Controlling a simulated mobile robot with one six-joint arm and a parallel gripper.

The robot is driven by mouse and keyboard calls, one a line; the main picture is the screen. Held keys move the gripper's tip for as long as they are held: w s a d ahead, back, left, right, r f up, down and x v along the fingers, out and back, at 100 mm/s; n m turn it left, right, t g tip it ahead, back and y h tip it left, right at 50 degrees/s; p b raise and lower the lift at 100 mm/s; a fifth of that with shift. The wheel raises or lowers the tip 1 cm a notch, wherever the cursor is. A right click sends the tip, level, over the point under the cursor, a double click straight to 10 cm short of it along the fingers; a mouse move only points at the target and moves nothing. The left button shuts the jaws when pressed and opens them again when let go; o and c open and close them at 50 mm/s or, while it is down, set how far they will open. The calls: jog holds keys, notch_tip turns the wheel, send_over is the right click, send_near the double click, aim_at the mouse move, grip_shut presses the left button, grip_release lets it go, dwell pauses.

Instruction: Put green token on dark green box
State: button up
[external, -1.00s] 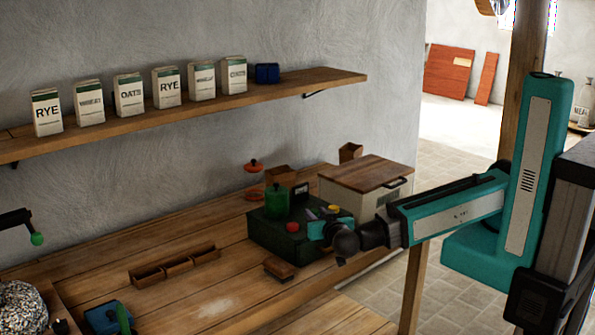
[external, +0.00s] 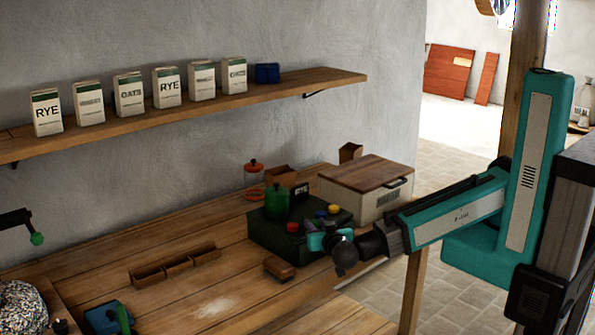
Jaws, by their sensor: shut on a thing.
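The dark green box (external: 265,234) stands on the wooden bench in front of the lidded bin. I do not see a green token lying loose elsewhere. I cannot tell whether the gripper touches the box.
A green jar (external: 277,202) stands on the box's left part.

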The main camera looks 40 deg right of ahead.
jog(key=shift+f, duration=0.1)
jog(key=o, duration=1)
jog(key=shift+r+p, duration=0.25)
jog(key=shift+p, duration=0.05)
jog(key=b+v, duration=0.5)
jog(key=v, duration=0.7)
jog(key=shift+f, duration=0.1)
jog(key=shift+p+x, duration=2.05)
jog(key=shift+x, duration=3.25)
